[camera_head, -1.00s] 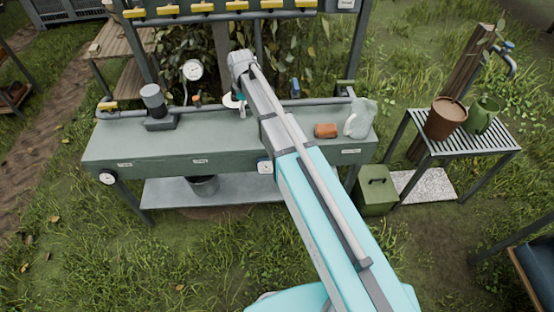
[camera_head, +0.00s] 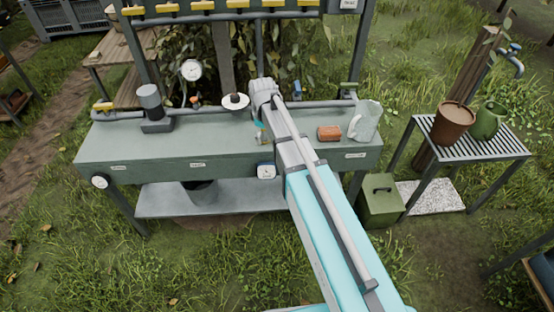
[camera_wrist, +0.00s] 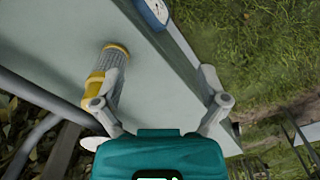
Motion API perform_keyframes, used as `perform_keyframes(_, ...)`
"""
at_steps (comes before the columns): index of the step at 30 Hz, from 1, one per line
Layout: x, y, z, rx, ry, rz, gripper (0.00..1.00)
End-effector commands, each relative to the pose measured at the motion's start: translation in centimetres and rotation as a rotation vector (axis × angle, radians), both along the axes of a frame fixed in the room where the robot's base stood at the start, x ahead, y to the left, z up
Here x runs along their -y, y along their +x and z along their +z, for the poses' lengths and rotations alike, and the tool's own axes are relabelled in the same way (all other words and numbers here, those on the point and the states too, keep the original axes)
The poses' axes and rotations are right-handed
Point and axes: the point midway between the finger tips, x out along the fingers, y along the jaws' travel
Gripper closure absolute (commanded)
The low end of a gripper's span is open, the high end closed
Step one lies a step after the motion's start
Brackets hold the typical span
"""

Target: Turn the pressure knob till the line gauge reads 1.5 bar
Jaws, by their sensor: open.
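A round white line gauge (camera_head: 191,70) stands above the pipe behind the bench; its reading is too small to tell. A white disc with a dark top (camera_head: 235,101) sits at the pipe, left of my wrist. I cannot tell whether this is the pressure knob. My gripper (camera_wrist: 160,72) is open and empty over the bench. A yellow-and-grey ribbed cylinder (camera_wrist: 114,65) shows by its left finger.
The green bench (camera_head: 150,150) carries a dark cylindrical device (camera_head: 150,103) at left, an orange block (camera_head: 329,133) and a clear jug (camera_head: 366,121) at right. A pipe (camera_head: 200,110) runs along the back. A slatted table (camera_head: 480,150) with pots stands farther right.

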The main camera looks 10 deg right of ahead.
Motion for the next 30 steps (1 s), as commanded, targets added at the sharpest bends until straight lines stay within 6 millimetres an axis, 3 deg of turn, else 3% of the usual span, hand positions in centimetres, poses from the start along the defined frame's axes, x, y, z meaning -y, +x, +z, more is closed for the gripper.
perform_keyframes(18,3.2,-3.2,-5.4,0.0,0.0,-0.182,0.07)
perform_keyframes(30,3.9,-4.0,-6.3,0.0,0.0,-0.23,0.07)
